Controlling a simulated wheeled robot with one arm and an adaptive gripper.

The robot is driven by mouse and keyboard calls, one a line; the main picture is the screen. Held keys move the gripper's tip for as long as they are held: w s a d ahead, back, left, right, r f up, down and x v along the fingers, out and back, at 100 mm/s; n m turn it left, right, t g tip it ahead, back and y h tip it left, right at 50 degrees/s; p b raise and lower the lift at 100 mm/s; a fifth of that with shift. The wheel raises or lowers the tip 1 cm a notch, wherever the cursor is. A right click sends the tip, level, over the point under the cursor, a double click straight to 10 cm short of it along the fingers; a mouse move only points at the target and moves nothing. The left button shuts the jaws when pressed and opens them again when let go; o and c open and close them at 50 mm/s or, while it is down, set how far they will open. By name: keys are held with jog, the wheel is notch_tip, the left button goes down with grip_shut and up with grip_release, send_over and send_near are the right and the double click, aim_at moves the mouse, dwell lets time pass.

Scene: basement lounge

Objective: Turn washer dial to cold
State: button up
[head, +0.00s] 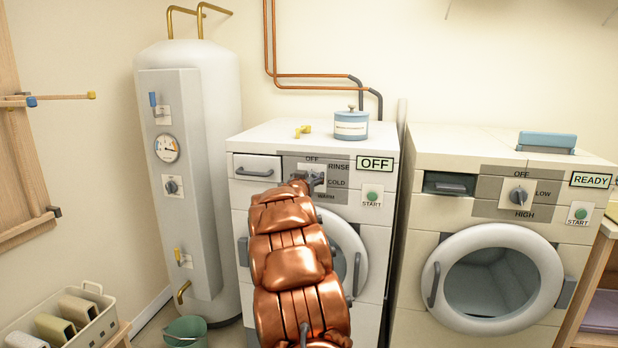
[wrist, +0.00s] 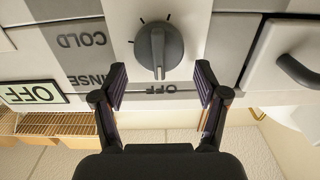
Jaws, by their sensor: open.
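The washer (head: 375,240) stands in the middle of the head view, with OFF, RINSE, COLD and WARM printed around its dial. In the wrist view, which is upside down, the grey dial (wrist: 158,50) sits on a pale plate. Its ridge points down in the picture, toward the OFF label. The COLD label (wrist: 82,41) is to the left. My gripper (wrist: 162,83) is open, one finger on each side of the dial's lower end, with visible gaps. I cannot tell whether the fingers reach its depth. In the head view my arm largely hides the dial.
The washer's OFF display (head: 375,163) and START button (head: 371,196) are right of the dial. A drawer handle (head: 254,172) is to its left. A blue tin (head: 351,124) stands on top. A dryer (head: 470,222) is right and a water heater (head: 215,200) left.

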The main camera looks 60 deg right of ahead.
jog(key=c, duration=1.2)
jog(key=shift+o, duration=0.2)
jog(key=shift+m, duration=0.3)
jog(key=shift+s+d+f+m+b, duration=0.1)
jog(key=shift+s+f+m+b, duration=0.25)
jog(key=shift+m+b, duration=2)
jog(key=shift+s+d+f+m+b, duration=0.1)
jog(key=shift+s+f+m+b, duration=0.4)
jog(key=shift+m, duration=3.5)
jog(key=shift+s+d+f+m+b, duration=0.1)
jog(key=shift+f+m+b, duration=0.2)
jog(key=shift+m+b, duration=2.1)
jog(key=shift+m+p, duration=0.75)
jog(key=shift+m, duration=0.2)
